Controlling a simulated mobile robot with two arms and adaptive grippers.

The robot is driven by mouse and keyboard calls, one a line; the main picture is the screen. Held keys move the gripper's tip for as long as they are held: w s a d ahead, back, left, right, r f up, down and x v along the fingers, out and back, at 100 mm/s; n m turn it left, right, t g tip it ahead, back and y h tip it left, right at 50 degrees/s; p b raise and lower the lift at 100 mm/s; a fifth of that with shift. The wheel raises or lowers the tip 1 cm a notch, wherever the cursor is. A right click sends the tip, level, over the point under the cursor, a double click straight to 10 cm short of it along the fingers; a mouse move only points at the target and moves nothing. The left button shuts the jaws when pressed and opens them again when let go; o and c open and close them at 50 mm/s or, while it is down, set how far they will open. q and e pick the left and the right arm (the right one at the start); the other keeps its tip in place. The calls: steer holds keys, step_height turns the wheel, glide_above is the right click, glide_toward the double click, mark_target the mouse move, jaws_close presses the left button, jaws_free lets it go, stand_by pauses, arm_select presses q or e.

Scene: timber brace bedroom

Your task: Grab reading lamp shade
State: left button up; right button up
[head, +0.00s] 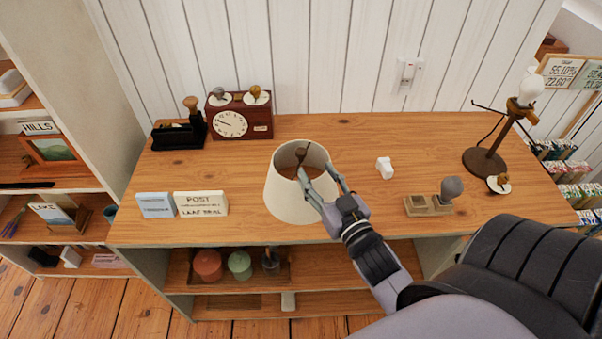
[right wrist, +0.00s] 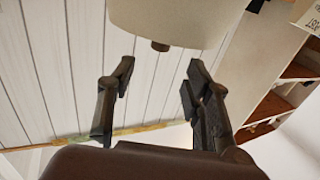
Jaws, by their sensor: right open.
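The cream lamp shade (head: 292,202) stands on the wooden counter, narrow open end up. My right gripper (head: 317,172) is open at its upper rim, with the fingers over the near right side. I cannot tell whether they touch it. In the right wrist view the shade (right wrist: 180,18) fills the top, beyond the open fingers (right wrist: 159,70), with nothing between them. A brown knob (right wrist: 160,46) shows at the shade's rim there. The bare lamp stand (head: 484,158) with a white bulb (head: 530,88) stands at the counter's right end. My left gripper is not in view.
A POST sign (head: 200,203) and a blue box (head: 156,205) lie left of the shade. A clock (head: 230,124) stands behind. A small white object (head: 384,167) and a stamp with a grey knob (head: 451,188) lie to the right. The counter (head: 340,130) is clear behind the shade.

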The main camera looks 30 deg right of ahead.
mark_target(303, 155)
steer(key=w, duration=0.2)
steer(key=w+p, duration=0.1)
steer(key=w, duration=0.2)
steer(key=w+d+p, duration=0.1)
steer(key=w, duration=0.2)
steer(key=shift+w+d+f, duration=0.1)
steer(key=shift+w, duration=0.15)
steer(key=shift+w+d+f, duration=0.1)
steer(key=shift+w, duration=0.3)
steer(key=shift+s, duration=0.1)
steer(key=shift+c, duration=0.7)
jaws_close()
